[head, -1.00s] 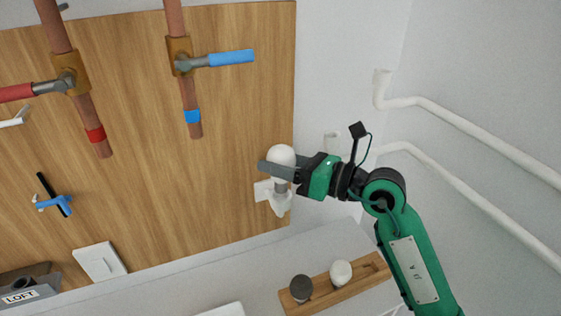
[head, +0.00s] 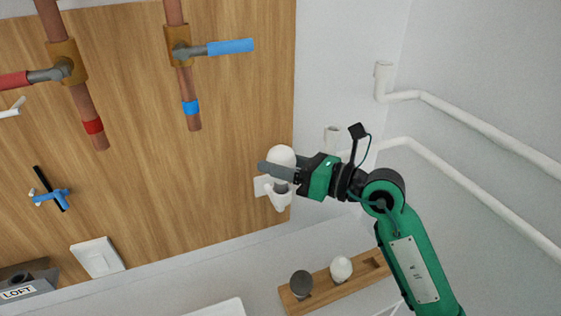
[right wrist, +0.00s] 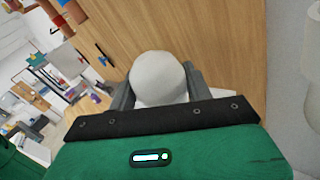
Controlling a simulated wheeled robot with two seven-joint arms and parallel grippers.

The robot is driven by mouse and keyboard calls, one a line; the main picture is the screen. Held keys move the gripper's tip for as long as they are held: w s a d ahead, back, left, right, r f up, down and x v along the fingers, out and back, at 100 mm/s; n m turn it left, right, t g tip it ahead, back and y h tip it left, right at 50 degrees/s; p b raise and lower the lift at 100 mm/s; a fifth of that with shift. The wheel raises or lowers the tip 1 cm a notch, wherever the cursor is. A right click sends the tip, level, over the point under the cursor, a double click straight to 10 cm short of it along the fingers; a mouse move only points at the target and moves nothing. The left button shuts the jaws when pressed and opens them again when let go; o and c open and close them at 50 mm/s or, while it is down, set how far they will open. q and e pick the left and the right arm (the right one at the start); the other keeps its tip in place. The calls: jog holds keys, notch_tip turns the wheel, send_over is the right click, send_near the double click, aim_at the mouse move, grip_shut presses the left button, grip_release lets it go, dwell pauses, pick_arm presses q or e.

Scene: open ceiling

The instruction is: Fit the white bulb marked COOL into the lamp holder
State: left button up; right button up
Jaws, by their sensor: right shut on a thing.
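A white round bulb (head: 281,156) is between the fingers of my right gripper (head: 270,169), which is shut on it. The bulb also shows in the right wrist view (right wrist: 158,77), with a grey finger on either side. I cannot read any marking on it. The white lamp holder (head: 279,199) is on the wooden board's right edge. The bulb is upright right above the holder, its base at the holder's mouth. The fingers partly hide that meeting place, so I cannot tell whether the base is inside. My left gripper is not in view.
A wooden rack (head: 322,284) below holds a dark bulb (head: 301,283) and another white bulb (head: 341,268). White pipes (head: 455,175) run along the right wall. Copper pipes with a blue-handled valve (head: 229,47) are at upper left.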

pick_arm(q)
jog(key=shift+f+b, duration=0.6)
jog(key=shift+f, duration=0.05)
pick_arm(e)
jog(key=shift+f, duration=0.9)
jog(key=o, duration=1.1)
jog(key=shift+c, duration=0.2)
